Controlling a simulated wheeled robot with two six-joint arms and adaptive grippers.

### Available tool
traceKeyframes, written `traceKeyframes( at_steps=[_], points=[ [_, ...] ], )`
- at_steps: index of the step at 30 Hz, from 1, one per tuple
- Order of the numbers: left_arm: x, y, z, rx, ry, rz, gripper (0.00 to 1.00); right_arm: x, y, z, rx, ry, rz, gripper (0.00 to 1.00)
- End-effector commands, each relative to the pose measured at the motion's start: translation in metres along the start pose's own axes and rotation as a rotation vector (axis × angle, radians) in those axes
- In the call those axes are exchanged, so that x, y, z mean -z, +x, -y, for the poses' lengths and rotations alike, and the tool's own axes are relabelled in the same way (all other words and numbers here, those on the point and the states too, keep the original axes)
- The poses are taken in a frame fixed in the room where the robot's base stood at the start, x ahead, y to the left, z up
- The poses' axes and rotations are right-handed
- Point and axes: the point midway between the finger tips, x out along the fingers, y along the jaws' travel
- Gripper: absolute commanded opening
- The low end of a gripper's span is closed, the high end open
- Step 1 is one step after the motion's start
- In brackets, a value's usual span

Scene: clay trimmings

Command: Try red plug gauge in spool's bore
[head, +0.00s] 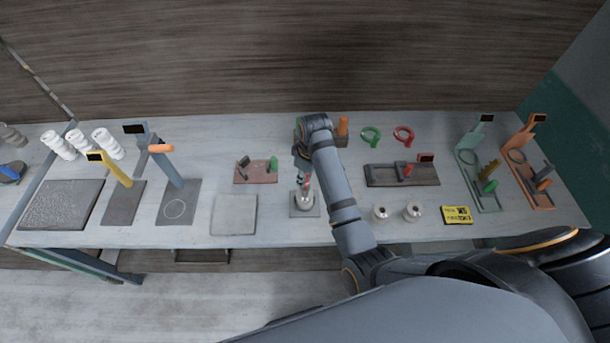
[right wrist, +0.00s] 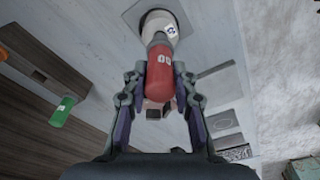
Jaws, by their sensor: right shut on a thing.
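My right gripper (head: 305,181) is shut on the red plug gauge (right wrist: 160,78), which lies between its two fingers in the right wrist view. The gauge's grey end points at the pale spool (right wrist: 153,22). In the head view the spool (head: 304,201) stands on a small grey plate (head: 297,213), with the red gauge (head: 307,184) just above it. The grey end meets or overlaps the spool's top in the wrist view. I cannot tell whether it is inside the bore, as the bore is hidden. My left gripper is not in view.
Two more spools (head: 380,213) (head: 413,211) stand right of the plate, near a yellow card (head: 457,214). A brown stand (head: 256,178) with a green gauge (head: 273,163) is behind left. A dark stand (head: 385,176) is at the right. A bare pale slab (head: 234,214) lies left.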

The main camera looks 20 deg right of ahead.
Motion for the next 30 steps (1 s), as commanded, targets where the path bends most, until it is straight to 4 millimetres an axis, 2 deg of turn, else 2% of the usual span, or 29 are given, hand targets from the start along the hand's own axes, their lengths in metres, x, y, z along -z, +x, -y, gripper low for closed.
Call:
traceKeyframes(
  at_steps=[30],
  points=[
    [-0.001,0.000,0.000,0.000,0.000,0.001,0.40,-0.002,0.012,0.000,0.001,0.000,0.001,0.00]
  ],
)
